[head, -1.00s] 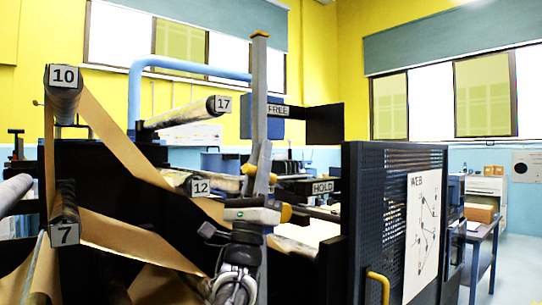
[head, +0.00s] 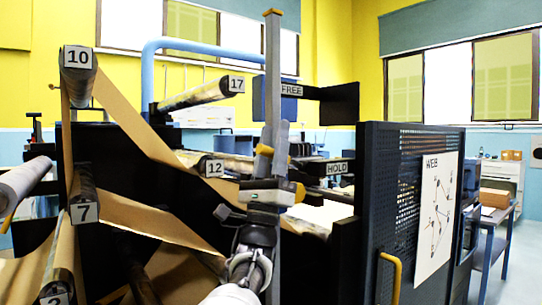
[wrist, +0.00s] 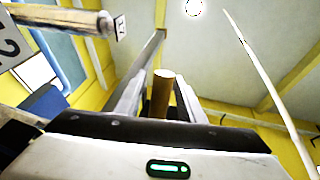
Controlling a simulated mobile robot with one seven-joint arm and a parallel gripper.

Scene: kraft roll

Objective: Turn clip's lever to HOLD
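The clip's upright grey bar (head: 273,70), with an ochre tip, stands in the middle of the head view. The FREE label (head: 291,90) is to its upper right and the HOLD label (head: 337,168) lower right. My gripper (head: 274,130) points upward in front of the bar, at a height between the labels. In the wrist view a brown round handle (wrist: 163,92), apparently the lever's, stands between my two fingers (wrist: 160,95). Narrow gaps show beside it, so the fingers look open around it. The handle's base is hidden behind my gripper's body.
A black perforated guard panel (head: 400,220) with a yellow handle (head: 390,275) stands close on the right. Open floor lies beyond it.

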